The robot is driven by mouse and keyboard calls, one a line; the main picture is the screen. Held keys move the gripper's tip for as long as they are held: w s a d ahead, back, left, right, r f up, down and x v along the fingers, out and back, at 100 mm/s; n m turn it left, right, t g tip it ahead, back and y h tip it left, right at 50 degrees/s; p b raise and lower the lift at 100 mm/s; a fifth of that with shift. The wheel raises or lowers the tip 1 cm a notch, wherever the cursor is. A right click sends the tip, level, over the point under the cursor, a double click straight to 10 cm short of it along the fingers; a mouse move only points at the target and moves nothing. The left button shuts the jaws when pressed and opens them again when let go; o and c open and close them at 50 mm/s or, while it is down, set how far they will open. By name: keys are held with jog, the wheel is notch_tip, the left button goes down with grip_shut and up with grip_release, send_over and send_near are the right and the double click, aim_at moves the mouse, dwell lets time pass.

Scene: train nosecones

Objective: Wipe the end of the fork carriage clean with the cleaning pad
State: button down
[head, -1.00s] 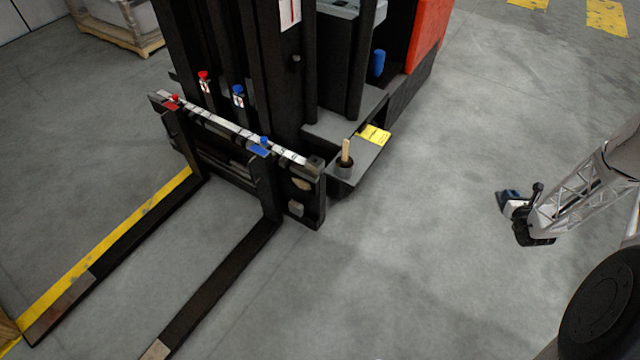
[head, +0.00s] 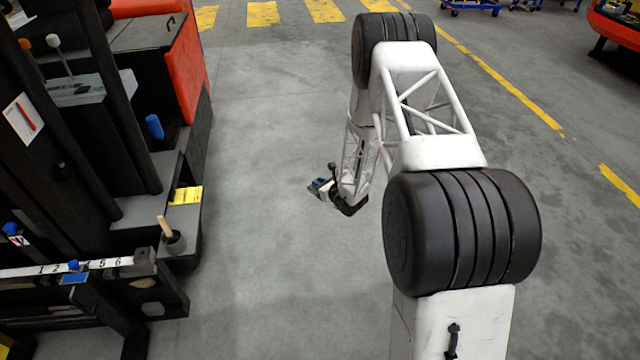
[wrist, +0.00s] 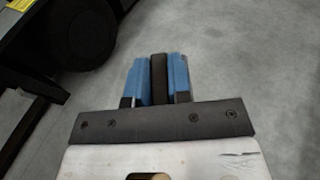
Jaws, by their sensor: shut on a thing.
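The black fork carriage (head: 60,318) of a forklift stands at lower left in the head view. Its right end (head: 172,298) carries a brownish patch (head: 143,282) and a pale patch (head: 153,309). My gripper (head: 320,187) is well to the right of the carriage, over open floor. In the wrist view my gripper (wrist: 158,62) has its blue fingers shut on a narrow dark block (wrist: 159,78). The block is seen only edge-on; I cannot tell whether it is the cleaning pad.
A step beside the carriage bears a pot (head: 174,241) with a wooden handle and a yellow item (head: 186,195). A numbered white strip (head: 40,271) with a blue clip (head: 74,272) runs along the carriage top. The floor (head: 280,280) between carriage and arm is clear.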

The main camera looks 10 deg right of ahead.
jog(key=s+a+f+n+g+y, duration=0.15)
jog(key=a+f+n, duration=0.25)
jog(key=a, duration=0.7)
jog(key=s+a+f+n+g+y, duration=0.1)
jog(key=s+a+f+n+y, duration=0.25)
jog(key=a, duration=0.65)
jog(key=s+a+f+n+g+y, duration=0.15)
jog(key=a+f+n, duration=0.3)
jog(key=a, duration=0.65)
jog(key=s+a+f+n+g+y, duration=0.3)
jog(key=s+a+f+n, duration=0.35)
jog(key=s+a, duration=0.6)
jog(key=s+a+f+n+g+y, duration=0.4)
jog(key=s+a+f, duration=0.5)
jog(key=a, duration=0.6)
jog(key=s+a+r+n+t, duration=0.1)
jog(key=s+a+r+t, duration=0.1)
jog(key=a, duration=0.6)
jog(key=s+a+r+n+t, duration=0.1)
jog(key=s+a+r+t, duration=0.2)
jog(key=s+a+r, duration=0.2)
jog(key=a+r+h, duration=0.1)
jog(key=a+r, duration=0.1)
jog(key=a, duration=0.1)
jog(key=shift+s, duration=0.15)
jog(key=w, duration=0.6)
jog(key=shift+w, duration=1)
